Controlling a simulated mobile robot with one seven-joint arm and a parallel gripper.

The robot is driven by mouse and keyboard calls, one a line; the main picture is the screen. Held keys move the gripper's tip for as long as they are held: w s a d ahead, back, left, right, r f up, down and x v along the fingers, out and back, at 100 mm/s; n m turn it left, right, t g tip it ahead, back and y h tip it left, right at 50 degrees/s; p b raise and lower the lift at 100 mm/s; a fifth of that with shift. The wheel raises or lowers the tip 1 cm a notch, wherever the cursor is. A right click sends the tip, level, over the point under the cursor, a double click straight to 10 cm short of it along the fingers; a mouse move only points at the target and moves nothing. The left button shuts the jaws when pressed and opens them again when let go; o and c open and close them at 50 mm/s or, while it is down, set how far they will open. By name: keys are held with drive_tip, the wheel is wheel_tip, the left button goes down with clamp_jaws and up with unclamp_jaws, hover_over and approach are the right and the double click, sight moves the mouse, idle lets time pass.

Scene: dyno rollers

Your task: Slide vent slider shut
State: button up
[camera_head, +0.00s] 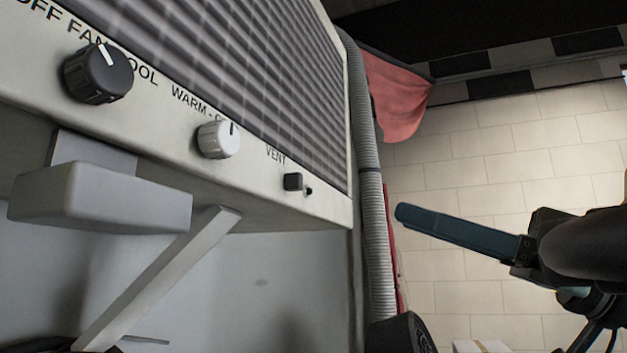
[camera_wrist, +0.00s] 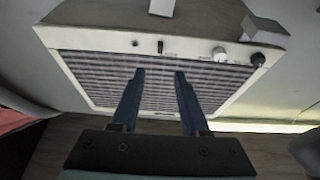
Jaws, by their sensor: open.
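The vent slider is a small dark square knob (camera_head: 293,181) under the VENT label at the right end of the cream control panel (camera_head: 250,182) in the head view. A small dark spot lies just right of it. In the wrist view the slider (camera_wrist: 160,47) stands on the panel edge, beyond my fingertips. My gripper (camera_wrist: 159,72) is open and empty, its two blue fingers pointing at the grille near the slider. In the head view my gripper (camera_head: 400,212) is right of the unit, apart from it; one finger hides the other.
A black knob (camera_head: 98,73) and a white knob (camera_head: 218,139) sit left of the slider. A grey ribbed hose (camera_head: 372,200) runs down the unit's right side. A red cloth (camera_head: 398,97) hangs behind it. A grey bracket (camera_head: 100,198) juts out below the panel.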

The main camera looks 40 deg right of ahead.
sight(301, 182)
drive_tip(key=p+x, duration=0.6)
drive_tip(key=x, duration=0.5)
drive_tip(key=shift+r, duration=0.2)
drive_tip(key=shift+w+a+r+p, duration=0.15)
drive_tip(key=shift+w+a+p, duration=0.15)
drive_tip(key=shift+w, duration=0.35)
clamp_jaws()
idle(0.4)
